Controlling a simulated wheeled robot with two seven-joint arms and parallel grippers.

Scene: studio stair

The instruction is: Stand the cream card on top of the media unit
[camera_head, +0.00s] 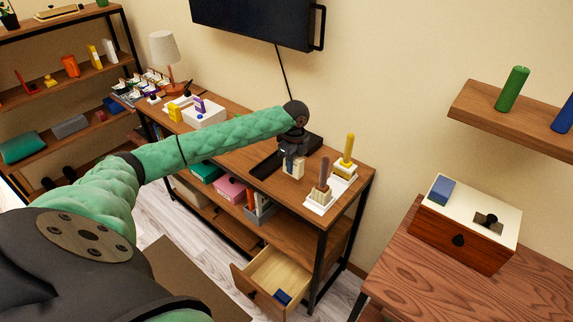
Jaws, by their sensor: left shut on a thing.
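The media unit (235,160) has a wooden top, black legs and lower shelves, and stands against the wall under the screen. My left arm reaches over its top from the left. My left gripper (292,158) points down over the right half of the top and is shut on the small cream card (294,170). The card is upright between the fingers, its upper part hidden by them. I cannot tell whether its lower edge touches the top. My right gripper is not in view.
A black tray (266,168) lies beside the gripper. White holders with a brown candle-like stick (324,172) and a yellow one (348,148) stand to the right. A white box (205,117) and lamp (165,50) are to the left. A drawer (262,285) hangs open below.

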